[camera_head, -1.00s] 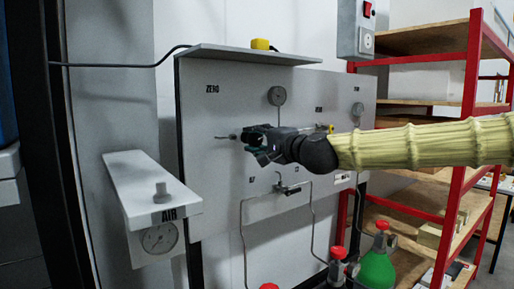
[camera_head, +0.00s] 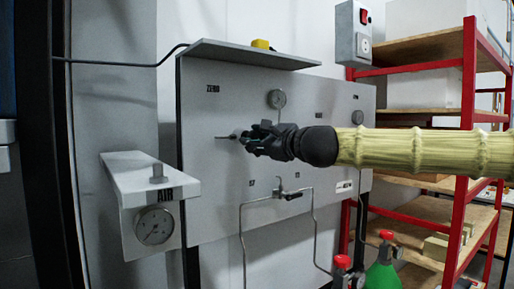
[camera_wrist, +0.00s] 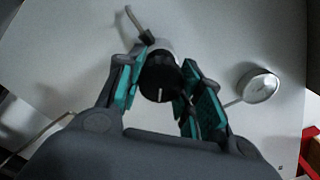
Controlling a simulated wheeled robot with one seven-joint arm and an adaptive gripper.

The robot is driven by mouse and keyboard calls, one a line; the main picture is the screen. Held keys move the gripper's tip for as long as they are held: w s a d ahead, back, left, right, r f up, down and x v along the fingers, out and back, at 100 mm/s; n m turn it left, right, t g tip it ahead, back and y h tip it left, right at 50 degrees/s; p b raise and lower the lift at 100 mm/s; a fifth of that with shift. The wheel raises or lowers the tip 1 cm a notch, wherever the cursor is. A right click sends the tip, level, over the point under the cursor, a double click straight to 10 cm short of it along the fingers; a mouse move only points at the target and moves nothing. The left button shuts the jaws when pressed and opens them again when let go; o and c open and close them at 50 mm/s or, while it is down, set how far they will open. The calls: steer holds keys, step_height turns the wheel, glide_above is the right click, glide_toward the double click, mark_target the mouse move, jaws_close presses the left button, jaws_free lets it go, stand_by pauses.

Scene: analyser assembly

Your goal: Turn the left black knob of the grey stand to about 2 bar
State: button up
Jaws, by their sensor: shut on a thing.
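My gripper (camera_head: 250,140) is at the left part of the upright grey stand (camera_head: 215,115), below the ZERO label. In the wrist view my gripper (camera_wrist: 162,88) has its teal-padded fingers on both sides of a black knob (camera_wrist: 158,80) and is shut on it. A short white mark on the knob's face points down in that view. In the head view the knob is hidden behind my fingers. A round gauge (camera_head: 277,98) sits on the stand, up and right of my gripper; its dial cannot be read. A gauge, likely the same one, shows in the wrist view (camera_wrist: 258,86).
A separate AIR gauge (camera_head: 155,227) hangs under a shelf at left. A valve with pipes (camera_head: 285,192) is on the stand below my arm. A green cylinder (camera_head: 383,277) stands below. Red-framed shelves (camera_head: 467,100) are at right, behind my arm.

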steer(key=shift+m+b, duration=1.4)
steer(key=shift+m, duration=0.9)
steer(key=o, duration=1)
steer(key=shift+o, duration=0.2)
steer(key=v, duration=1.2)
